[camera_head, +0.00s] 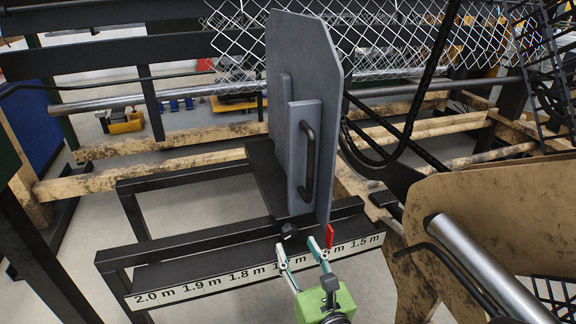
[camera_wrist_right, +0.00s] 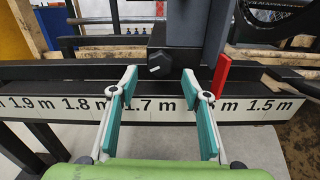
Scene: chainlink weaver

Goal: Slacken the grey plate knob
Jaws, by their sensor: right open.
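The grey plate (camera_head: 305,100) stands upright on a black frame in the head view, with a dark handle (camera_head: 308,160) on its face. The small black knob (camera_head: 288,230) sits at the plate's lower left, above the scale strip. In the right wrist view the knob (camera_wrist_right: 159,64) is dark with a light pointer mark, just beyond and between my fingertips. My right gripper (camera_head: 302,252) is open and empty, its teal fingers (camera_wrist_right: 160,88) pointing at the knob and apart from it. My left gripper is not in view.
A red pointer (camera_wrist_right: 221,75) stands beside the plate's foot, close to the right finger. The scale strip (camera_head: 180,293) runs along the black rail. Chain-link mesh (camera_head: 370,40) hangs behind. A tan panel with a metal tube (camera_head: 480,262) stands at right.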

